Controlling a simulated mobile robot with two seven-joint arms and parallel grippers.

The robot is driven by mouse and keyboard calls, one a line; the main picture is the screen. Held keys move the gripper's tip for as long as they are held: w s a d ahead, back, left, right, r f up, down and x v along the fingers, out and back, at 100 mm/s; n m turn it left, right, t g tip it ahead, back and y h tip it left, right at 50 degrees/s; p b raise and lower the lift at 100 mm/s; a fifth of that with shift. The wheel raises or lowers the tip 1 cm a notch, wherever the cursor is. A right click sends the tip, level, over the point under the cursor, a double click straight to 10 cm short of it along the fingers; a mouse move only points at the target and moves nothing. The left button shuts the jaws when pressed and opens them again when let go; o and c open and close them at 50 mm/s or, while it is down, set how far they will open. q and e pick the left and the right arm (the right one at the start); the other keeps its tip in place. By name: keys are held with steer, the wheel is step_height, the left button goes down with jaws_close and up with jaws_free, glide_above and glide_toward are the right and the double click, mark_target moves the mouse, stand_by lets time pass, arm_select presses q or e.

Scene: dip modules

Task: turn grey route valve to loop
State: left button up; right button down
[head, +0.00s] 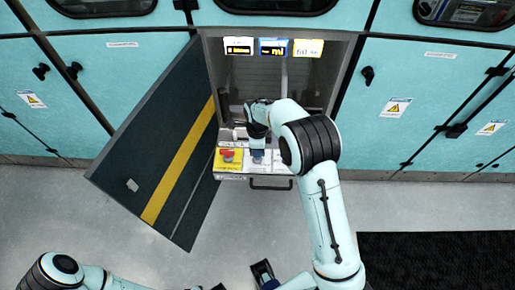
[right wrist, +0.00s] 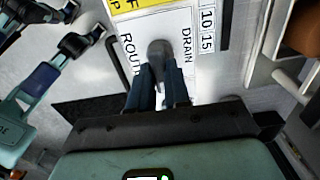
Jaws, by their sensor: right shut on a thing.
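The grey route valve (right wrist: 160,54) shows in the right wrist view as a rounded grey handle on a white plate (right wrist: 187,22) lettered ROUTE and DRAIN. My right gripper (right wrist: 160,80) is shut on it, one dark blue finger on each side. In the head view my right gripper (head: 257,156) is low over the pulled-out panel (head: 230,169), and hides the valve. The loop marking is not readable. My left gripper (right wrist: 68,60) shows at the left of the right wrist view, with its fingers apart and empty, away from the panel.
The open cabinet door (head: 160,145) with a yellow stripe stands left of the bay. A red button (head: 227,153) on yellow is beside my right gripper. Three small displays (head: 272,47) hang at the bay's top. A dark mat (head: 430,260) lies at lower right.

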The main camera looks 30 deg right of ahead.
steer(key=c, duration=1.1)
jaws_free()
step_height(320, 180, up, 13)
steer(key=shift+r+p, duration=0.2)
steer(key=shift+p, duration=0.5)
